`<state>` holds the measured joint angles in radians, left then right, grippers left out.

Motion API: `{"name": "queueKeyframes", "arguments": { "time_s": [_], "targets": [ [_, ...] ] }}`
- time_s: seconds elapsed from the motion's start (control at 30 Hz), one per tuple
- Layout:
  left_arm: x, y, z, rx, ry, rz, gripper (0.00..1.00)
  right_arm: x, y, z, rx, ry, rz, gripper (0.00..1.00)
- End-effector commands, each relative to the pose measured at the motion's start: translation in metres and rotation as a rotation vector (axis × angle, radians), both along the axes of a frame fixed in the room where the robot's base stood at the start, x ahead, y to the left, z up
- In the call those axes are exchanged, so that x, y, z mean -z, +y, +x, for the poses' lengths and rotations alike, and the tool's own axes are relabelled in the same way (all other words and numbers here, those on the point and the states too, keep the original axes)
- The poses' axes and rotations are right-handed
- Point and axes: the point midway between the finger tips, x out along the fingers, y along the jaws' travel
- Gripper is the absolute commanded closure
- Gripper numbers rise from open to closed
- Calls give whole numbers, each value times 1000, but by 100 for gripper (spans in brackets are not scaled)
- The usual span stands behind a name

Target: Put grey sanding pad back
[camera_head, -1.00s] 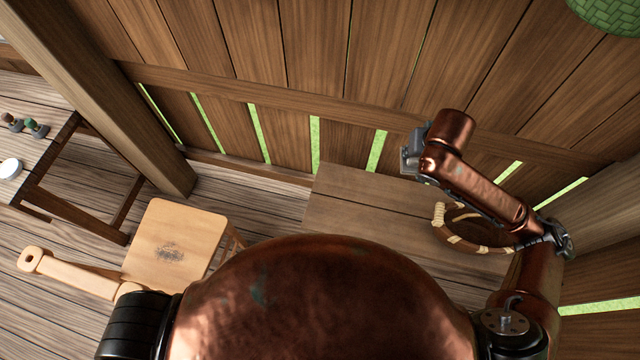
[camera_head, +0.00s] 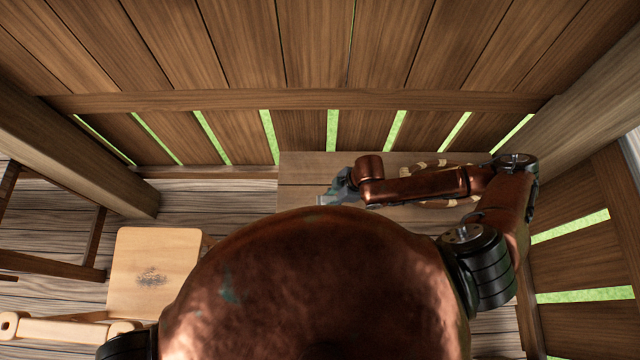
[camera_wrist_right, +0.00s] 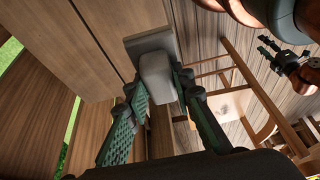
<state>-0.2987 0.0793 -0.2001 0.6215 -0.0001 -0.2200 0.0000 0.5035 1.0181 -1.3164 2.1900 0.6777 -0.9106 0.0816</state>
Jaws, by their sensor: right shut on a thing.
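The grey sanding pad (camera_wrist_right: 157,77) has a flat plate at its far end and a paler block between my fingers. My right gripper (camera_wrist_right: 165,92) is shut on that block, with a green-lined finger on each side. In the head view my right gripper (camera_head: 338,190) is above the left part of the wooden table, and the pad's grey edge (camera_head: 328,200) shows just past it. My copper body hides part of the table. A dark gripper with green parts, my left one (camera_wrist_right: 285,57), shows small at the right of the wrist view; its opening is unclear.
The wooden table (camera_head: 297,170) stands against the slatted wall (camera_head: 300,98). A brown ring with pale wraps (camera_head: 430,165) lies on it behind my right arm. A dark wooden frame (camera_head: 95,240) is at the far left.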

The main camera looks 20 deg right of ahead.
Motion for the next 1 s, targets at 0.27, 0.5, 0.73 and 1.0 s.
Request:
{"name": "queueKeyframes", "arguments": {
  "time_s": [0.27,0.5,0.73,1.0],
  "targets": [
    [0,0,-3,0,4,1,60,5,-1,-6,-27,-1,1,100],
    [1,0,-3,0,4,1,60,10,-1,8,-24,-4,-1,100],
    [3,0,-4,0,5,1,60,33,0,61,-22,-6,-2,100],
    [10,1,-4,0,6,1,60,74,1,109,-22,-2,0,100]
  ]
}}
